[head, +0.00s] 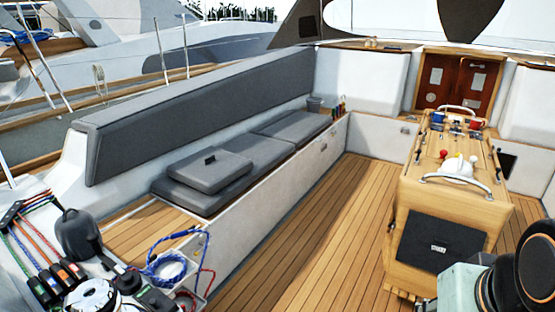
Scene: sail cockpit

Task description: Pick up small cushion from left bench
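The small cushion (205,175) is dark grey, square and flat. It lies on the long grey seat cushion of the left bench (275,170), towards the near end. A small black tab or handle shows on its top. Nothing touches it from above and its top is fully in view. My gripper is not in view; only black, rounded parts and a pale teal part of my own body show at the lower right, well apart from the cushion.
A wooden console table (440,197) with mugs and a white item stands right of the bench. Clear teak floor (320,215) lies between. A winch (92,297), coiled ropes (168,268) and a black cover are at the near left. A grey backrest (200,110) runs behind the bench.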

